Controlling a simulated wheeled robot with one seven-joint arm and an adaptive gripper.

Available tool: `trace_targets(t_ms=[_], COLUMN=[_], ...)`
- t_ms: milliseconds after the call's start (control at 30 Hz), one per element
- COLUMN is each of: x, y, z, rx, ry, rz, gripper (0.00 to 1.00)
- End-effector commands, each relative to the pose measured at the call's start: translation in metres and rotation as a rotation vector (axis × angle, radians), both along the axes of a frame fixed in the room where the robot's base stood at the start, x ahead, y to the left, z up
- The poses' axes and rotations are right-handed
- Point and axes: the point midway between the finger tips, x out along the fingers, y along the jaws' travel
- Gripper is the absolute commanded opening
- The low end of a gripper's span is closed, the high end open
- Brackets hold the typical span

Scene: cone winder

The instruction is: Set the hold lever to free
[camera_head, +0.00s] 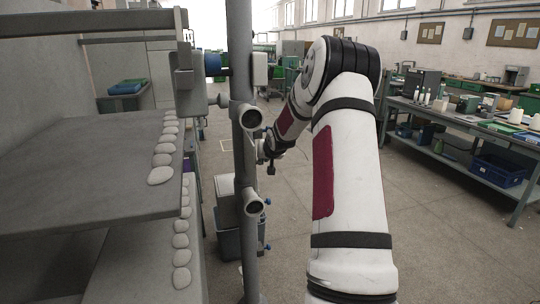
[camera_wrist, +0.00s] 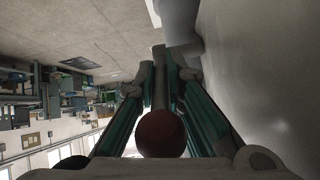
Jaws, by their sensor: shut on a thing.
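The hold lever shows in the wrist view as a grey shaft with a dark red ball knob (camera_wrist: 161,134) close to the camera. My gripper (camera_wrist: 160,84) has its two green-sided fingers on either side of the shaft and is shut on the lever. In the head view my gripper (camera_head: 270,152) is small and partly hidden, just right of the machine's grey post. The lever cannot be made out there, and its setting cannot be read.
The grey upright post (camera_head: 244,190) with round fittings stands close left of my gripper. Grey machine shelves (camera_head: 90,185) with several pale discs fill the left. A crate (camera_head: 228,232) stands behind the post. A workbench (camera_head: 455,117) is at right, with open floor before it.

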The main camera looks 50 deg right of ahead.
Motion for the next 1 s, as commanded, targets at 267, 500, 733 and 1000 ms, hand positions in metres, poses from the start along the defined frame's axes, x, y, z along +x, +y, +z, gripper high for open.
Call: trace_targets(t_ms=[267,500,733,1000], x=[0.0043,0.0059,0.0062,0.007], y=[-0.0006,-0.001,-0.0008,0.0002], z=[0.006,0.0061,0.0059,0.006], rx=[0.044,0.055,0.055,0.055], ry=[0.069,0.087,0.087,0.087], rz=[0.002,0.003,0.003,0.005], gripper=[0.0,0.0,0.0,0.32])
